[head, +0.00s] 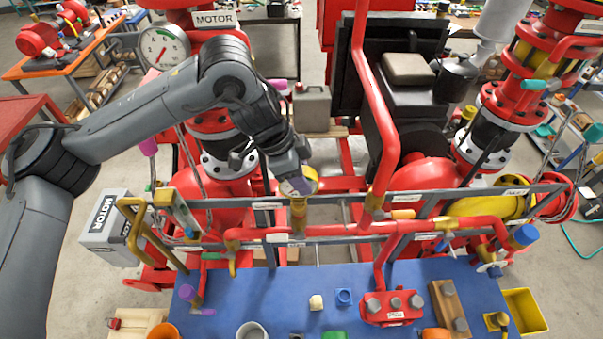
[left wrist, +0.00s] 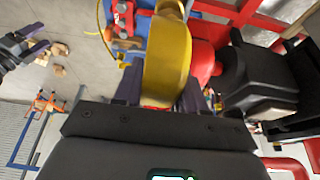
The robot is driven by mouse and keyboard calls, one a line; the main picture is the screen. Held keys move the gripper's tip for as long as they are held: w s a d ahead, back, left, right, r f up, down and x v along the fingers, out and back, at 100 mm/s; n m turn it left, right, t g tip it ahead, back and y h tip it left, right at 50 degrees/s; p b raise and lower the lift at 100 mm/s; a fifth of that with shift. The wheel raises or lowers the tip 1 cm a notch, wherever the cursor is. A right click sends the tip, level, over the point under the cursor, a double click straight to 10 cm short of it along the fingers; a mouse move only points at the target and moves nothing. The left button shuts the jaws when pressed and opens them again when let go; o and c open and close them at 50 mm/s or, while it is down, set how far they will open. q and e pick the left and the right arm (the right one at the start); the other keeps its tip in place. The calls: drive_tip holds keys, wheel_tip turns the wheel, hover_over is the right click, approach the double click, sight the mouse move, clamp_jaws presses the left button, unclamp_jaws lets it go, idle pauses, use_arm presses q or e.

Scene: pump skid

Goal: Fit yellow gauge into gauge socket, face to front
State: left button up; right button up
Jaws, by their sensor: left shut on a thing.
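The yellow gauge (left wrist: 167,62) is held between the fingers of my left gripper (left wrist: 160,97), seen edge-on in the left wrist view. In the head view my left gripper (head: 299,184) is right above the rail, with only part of the gauge's yellow rim and pale face showing beside the fingers. Below it a brass upright fitting (head: 298,213), seemingly the gauge socket, stands on the red pipe. The gauge's lower end is hidden or too small to tell whether it touches the fitting. A dark gripper-like shape with purple tips (left wrist: 30,49), perhaps my right gripper, shows at the left wrist view's edge.
A grey labelled rail (head: 350,199) and red pipes cross the skid around the fitting. A tall red pipe (head: 366,90) rises to the right. A white-faced gauge (head: 164,46) stands at the back left. The blue table (head: 262,290) in front holds several parts.

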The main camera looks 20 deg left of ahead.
use_arm(q)
drive_tip(key=shift+f+b, duration=0.6)
drive_tip(key=shift+f, duration=0.6)
drive_tip(key=o, duration=1.2)
drive_tip(key=shift+o, duration=0.2)
